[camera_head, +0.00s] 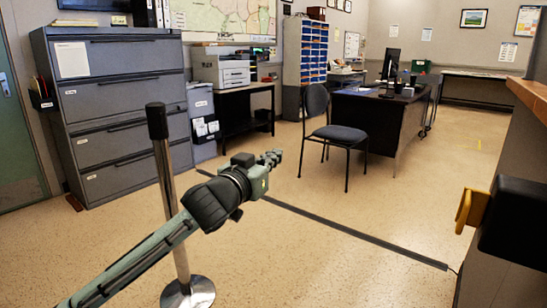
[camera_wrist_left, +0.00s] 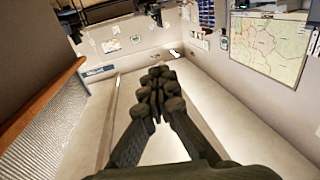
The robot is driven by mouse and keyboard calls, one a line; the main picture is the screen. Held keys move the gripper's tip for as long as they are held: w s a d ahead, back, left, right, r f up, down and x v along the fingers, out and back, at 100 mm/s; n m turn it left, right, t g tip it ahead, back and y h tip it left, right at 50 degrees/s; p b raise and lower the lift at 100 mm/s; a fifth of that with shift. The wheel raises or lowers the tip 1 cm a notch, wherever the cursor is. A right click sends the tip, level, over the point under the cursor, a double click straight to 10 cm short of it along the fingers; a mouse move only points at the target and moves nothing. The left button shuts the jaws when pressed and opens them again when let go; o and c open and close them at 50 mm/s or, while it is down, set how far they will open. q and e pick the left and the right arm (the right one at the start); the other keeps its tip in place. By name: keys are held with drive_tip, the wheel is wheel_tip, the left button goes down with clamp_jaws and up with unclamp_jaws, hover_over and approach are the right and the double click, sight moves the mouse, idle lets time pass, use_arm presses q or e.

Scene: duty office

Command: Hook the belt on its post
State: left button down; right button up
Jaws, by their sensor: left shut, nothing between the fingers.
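A chrome post (camera_head: 165,185) with a black top stands upright on a round base at the left of the head view. My left arm passes in front of it. My left gripper (camera_head: 272,158) is shut and empty, in mid-air to the right of the post; its closed fingers also show in the left wrist view (camera_wrist_left: 160,92). At the right edge, a black housing (camera_head: 518,225) by the counter wall has a yellow end piece (camera_head: 470,208) on its left side, which looks like the belt's end. My gripper is well apart from it. No drawn-out belt shows. My right gripper is out of view.
A grey filing cabinet (camera_head: 120,125) stands behind the post. A chair (camera_head: 340,135) and a desk (camera_head: 385,115) are farther back. A dark strip (camera_head: 340,228) crosses the floor. A wood-topped counter (camera_head: 530,95) is at the right. The floor between post and counter is otherwise clear.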

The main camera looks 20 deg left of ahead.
use_arm(q)
drive_tip(key=c, duration=2.3)
unclamp_jaws()
drive_tip(key=o, duration=0.7)
drive_tip(key=shift+c, duration=0.2)
drive_tip(key=s+a, duration=0.1)
drive_tip(key=s, duration=1.1)
drive_tip(key=shift+a, duration=0.4)
